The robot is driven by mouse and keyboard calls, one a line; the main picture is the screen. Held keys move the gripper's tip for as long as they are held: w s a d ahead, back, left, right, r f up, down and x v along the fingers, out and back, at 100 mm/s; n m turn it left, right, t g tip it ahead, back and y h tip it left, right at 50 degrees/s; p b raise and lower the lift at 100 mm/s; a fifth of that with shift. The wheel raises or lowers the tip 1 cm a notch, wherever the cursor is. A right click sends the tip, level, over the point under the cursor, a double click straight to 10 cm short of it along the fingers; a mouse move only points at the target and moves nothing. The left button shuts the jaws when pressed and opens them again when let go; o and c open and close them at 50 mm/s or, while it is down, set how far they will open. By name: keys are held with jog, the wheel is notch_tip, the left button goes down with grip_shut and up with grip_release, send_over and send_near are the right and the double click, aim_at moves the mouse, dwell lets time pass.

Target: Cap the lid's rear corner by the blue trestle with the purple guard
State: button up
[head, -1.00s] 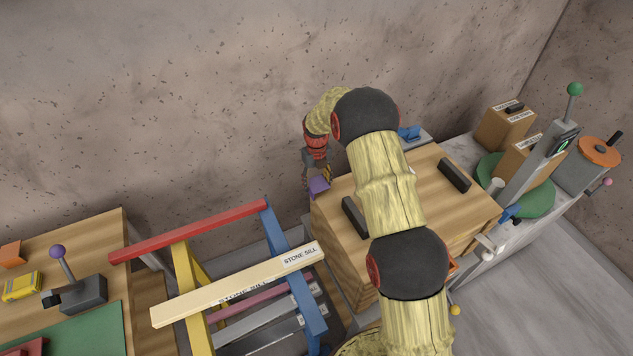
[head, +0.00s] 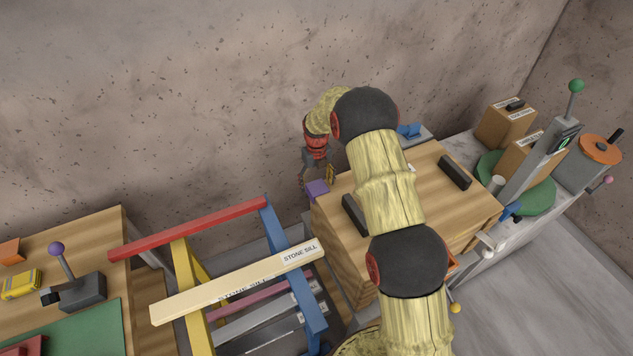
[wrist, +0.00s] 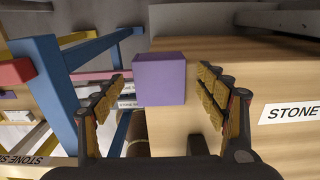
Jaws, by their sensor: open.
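The purple guard (head: 317,188) sits on the rear left corner of the wooden lid (head: 430,185), beside the blue trestle (head: 290,265). In the wrist view the guard (wrist: 160,78) shows as a purple block at the lid's corner, between my fingers. My gripper (head: 316,176) is open around it; in the wrist view its fingertips (wrist: 162,85) stand apart with a gap on each side of the guard. The blue trestle (wrist: 45,85) is left of my gripper there. The guard's underside and its fit on the corner are hidden.
A cream stone sill bar (head: 235,285) and a red bar (head: 190,230) lie across the trestles. The wall is close behind my gripper. Black handles (head: 455,175) stand on the lid. Boxes and a lever post (head: 540,160) are at right.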

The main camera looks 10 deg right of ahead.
notch_tip(320, 180, up, 12)
dwell(0.7)
